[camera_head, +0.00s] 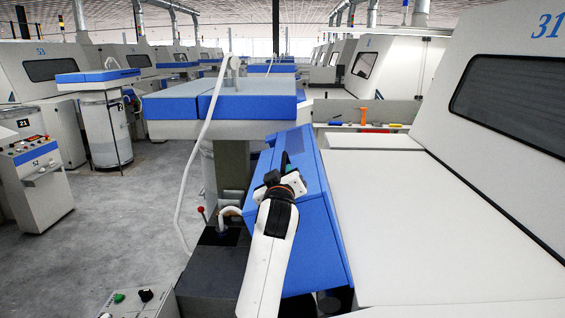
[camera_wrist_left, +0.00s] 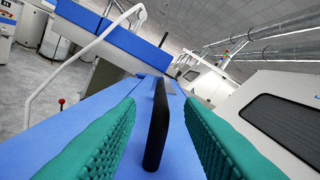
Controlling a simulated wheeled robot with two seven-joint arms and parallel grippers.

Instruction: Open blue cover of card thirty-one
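The blue cover (camera_head: 328,235) of card thirty-one is a sloping panel along the left edge of the white machine marked 31 (camera_head: 480,115). It lies against the machine's side with no gap that I can see. A black bar handle (camera_wrist_left: 156,130) stands on the blue surface (camera_wrist_left: 60,130) in the left wrist view. My left gripper (camera_head: 284,172) is over the cover's upper part, its arm hiding some of the cover. Its green ribbed fingers (camera_wrist_left: 160,106) are open, one on each side of the handle, with gaps visible. My right gripper is not in view.
A blue-topped unit (camera_head: 230,105) with a white curved tube (camera_head: 203,135) stands just left of the cover. A grey ledge with small tools (camera_head: 371,118) lies behind. A control box (camera_head: 140,302) is at the lower left. Grey floor (camera_head: 125,215) is clear at left.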

